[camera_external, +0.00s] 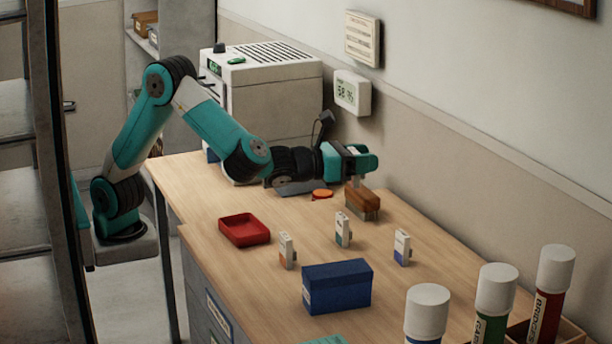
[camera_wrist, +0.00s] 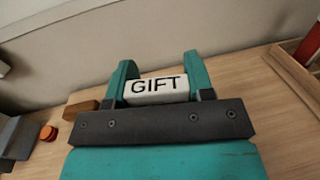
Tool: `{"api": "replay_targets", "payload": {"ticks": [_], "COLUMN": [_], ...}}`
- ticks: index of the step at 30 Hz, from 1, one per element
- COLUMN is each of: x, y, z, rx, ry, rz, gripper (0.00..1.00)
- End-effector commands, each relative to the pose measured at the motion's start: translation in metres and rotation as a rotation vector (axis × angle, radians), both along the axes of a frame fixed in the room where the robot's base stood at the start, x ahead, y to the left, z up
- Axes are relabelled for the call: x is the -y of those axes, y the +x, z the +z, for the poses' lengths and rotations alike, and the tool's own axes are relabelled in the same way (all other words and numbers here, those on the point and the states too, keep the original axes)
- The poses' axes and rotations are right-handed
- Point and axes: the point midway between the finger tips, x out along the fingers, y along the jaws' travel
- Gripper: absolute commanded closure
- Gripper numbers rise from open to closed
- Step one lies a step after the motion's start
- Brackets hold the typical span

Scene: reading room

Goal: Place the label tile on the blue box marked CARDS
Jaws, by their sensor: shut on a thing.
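My gripper (camera_external: 357,170) is shut on a white label tile (camera_wrist: 156,88) that reads GIFT in the wrist view. The tile sits between my two teal fingers, held above the table at its far right side, near the wall. In the external view the tile is too small to make out clearly. The blue box (camera_external: 337,287) stands nearer the camera on the table, well apart from my gripper.
A wooden brush (camera_external: 362,203) lies just below my gripper, beside an orange disc (camera_external: 322,194). Three small upright blocks (camera_external: 343,229) stand between my gripper and the blue box. A red tray (camera_external: 244,230) is at left. White-capped tubes (camera_external: 495,290) stand at front right.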

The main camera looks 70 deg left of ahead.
Motion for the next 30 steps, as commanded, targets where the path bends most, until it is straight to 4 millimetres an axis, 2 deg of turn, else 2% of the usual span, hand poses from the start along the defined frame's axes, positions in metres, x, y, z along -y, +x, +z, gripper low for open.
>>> {"api": "replay_targets", "payload": {"ticks": [1, 9, 15, 19, 23, 26, 30], "x": [0.012, 0.075, 0.100, 0.107, 0.110, 0.110, 0.110], "y": [-0.005, -0.048, -0.079, -0.091, -0.095, -0.096, -0.096], "z": [0.021, 0.054, 0.071, 0.075, 0.064, 0.039, -0.004], "rx": [-0.002, -0.001, -0.001, 0.000, -0.002, -0.004, -0.003], "ry": [0.002, 0.000, -0.002, 0.000, 0.000, 0.005, 0.004], "rz": [-0.059, -0.394, -0.554, -0.603, -0.622, -0.625, -0.624], "gripper": [0.76, 0.76, 0.76, 0.76, 0.76, 0.76, 0.76]}}
